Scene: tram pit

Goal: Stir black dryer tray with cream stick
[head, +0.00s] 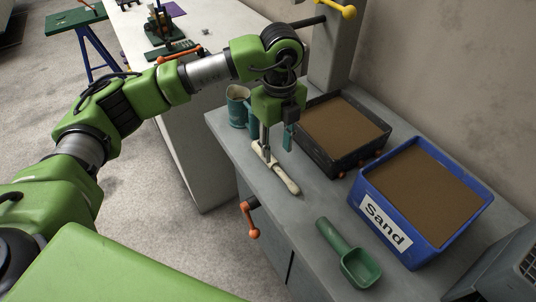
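The black dryer tray (350,163) stands on the grey counter against the wall and is filled level with brown, sand-like material. The cream stick (285,179) lies on the counter to the left of the tray, pointing toward the counter's front. My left gripper (274,146) points down over the far end of the stick, left of the tray. Its teal-padded fingers are apart, so it looks open. Whether a finger touches the stick is hard to tell. My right gripper is not in view.
A blue bin labelled Sand (372,205) stands right of the tray. A green scoop (352,258) lies in front of it. A teal mug (238,106) stands behind my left gripper. An orange-handled clamp (250,218) hangs at the counter's edge. Counter around the stick's near end is clear.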

